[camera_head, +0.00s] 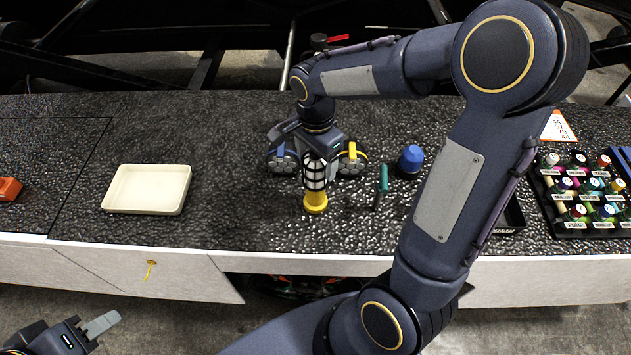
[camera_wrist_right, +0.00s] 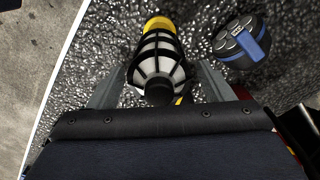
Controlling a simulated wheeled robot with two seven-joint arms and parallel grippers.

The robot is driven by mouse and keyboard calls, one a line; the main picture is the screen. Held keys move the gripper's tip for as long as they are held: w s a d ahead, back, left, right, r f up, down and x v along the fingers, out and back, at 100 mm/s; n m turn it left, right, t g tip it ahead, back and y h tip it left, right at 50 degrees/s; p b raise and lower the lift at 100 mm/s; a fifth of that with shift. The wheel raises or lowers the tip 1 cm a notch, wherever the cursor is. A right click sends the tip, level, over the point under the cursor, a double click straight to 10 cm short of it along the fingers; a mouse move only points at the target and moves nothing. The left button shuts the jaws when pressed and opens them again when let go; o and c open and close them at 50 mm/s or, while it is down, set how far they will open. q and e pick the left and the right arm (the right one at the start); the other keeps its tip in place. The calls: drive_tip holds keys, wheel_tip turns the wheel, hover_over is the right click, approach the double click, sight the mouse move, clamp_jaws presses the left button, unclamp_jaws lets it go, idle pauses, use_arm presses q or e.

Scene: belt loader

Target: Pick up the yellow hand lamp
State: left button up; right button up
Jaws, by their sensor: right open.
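The yellow hand lamp (camera_head: 315,201) stands on the dark textured top, with a yellow base and a white body in a black cage. In the right wrist view the lamp (camera_wrist_right: 159,58) shows its black end towards the camera, with the yellow part beyond. My right gripper (camera_head: 317,157) is open over the lamp. In its wrist view the two fingers (camera_wrist_right: 157,88) are on either side of the cage, with a gap visible. My left gripper (camera_head: 98,326) is at the lower left, away from the lamp; only one finger shows clearly, so its opening cannot be told.
A round dark object with a blue band (camera_head: 283,160) and one with a yellow band (camera_head: 353,158) flank the lamp. A blue-topped object (camera_head: 410,159) and a green-handled tool (camera_head: 383,180) lie right. A cream tray (camera_head: 181,205) is left, with clear surface between. A bottle rack (camera_head: 566,230) is far right.

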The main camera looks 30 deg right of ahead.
sight(316, 183)
wheel_tip(316, 183, down, 3)
drive_tip(key=shift+a+f, duration=0.1)
drive_tip(key=shift+c, duration=0.3)
drive_tip(key=c, duration=1.5)
